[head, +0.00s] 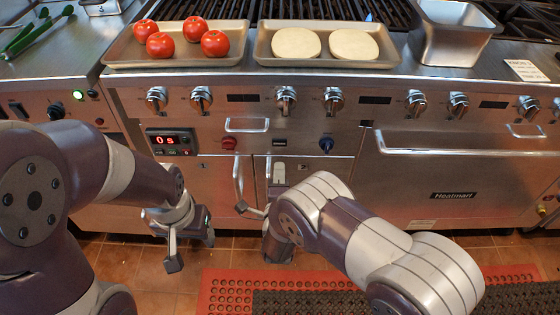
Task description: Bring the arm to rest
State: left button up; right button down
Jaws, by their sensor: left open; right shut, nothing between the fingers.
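My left gripper (190,251) hangs low at the left, in front of the grill's lower cabinet. Its fingers are apart with nothing between them. My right gripper (258,228) is low near the middle, in front of the lower cabinet doors. It is shut and empty, and my wrist partly hides it. Both grippers are below the counter.
Several tomatoes (215,43) sit on a left tray (120,52). Two pale round patties (296,43) sit on another tray (325,62). A metal container (448,45) stands at right. Green tongs (40,32) lie far left. An oven handle (470,145) protrudes. A red mat (225,285) covers part of the floor.

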jog(key=s+f+n+g+y, duration=0.2)
jog(key=s+f+n+g, duration=0.6)
jog(key=f+n+g, duration=0.4)
jog(key=s+d+r+n+g+h, duration=0.2)
jog(key=s+d+r+n+g, duration=0.45)
jog(key=s+d+r, duration=0.95)
jog(key=w+d+r+t+p, duration=0.1)
jog(key=d+r+p, duration=0.1)
jog(key=r+p, duration=1.1)
jog(key=w+d+r+t+p, duration=0.1)
jog(key=r+p, duration=1.3)
jog(key=r, duration=0.2)
jog(key=shift+w+d+r, duration=0.2)
jog(key=shift+d+r, duration=0.1)
jog(key=shift+d, duration=0.1)
